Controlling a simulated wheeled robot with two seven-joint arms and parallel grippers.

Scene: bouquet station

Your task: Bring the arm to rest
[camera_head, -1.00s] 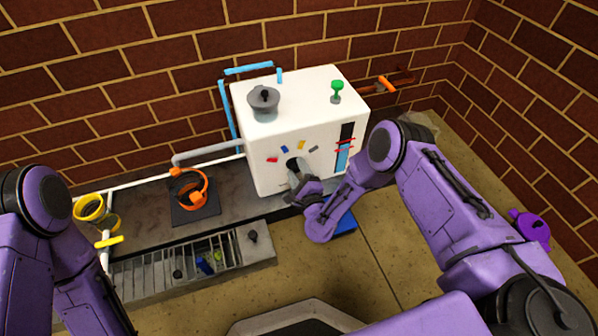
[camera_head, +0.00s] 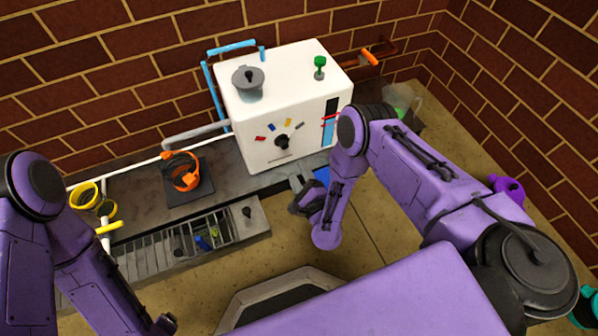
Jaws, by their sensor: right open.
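My right arm (camera_head: 420,180) reaches in from the right and bends down in front of the white box. My right gripper (camera_head: 297,184) is open and looks empty. It is below and in front of the white box (camera_head: 258,145), apart from the black dial knob (camera_head: 282,142) on the box's front face. A blue flat thing (camera_head: 322,175) lies just behind it, partly hidden by my arm. My left arm (camera_head: 85,260) hangs at the left edge. Its gripper is out of the picture.
A grey lidded pot (camera_head: 248,83) and a green knob (camera_head: 319,65) are on top of the box. An orange ring-shaped thing (camera_head: 184,172) and a slatted grey tray (camera_head: 155,256) are at left. A purple pot (camera_head: 507,188) is at right.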

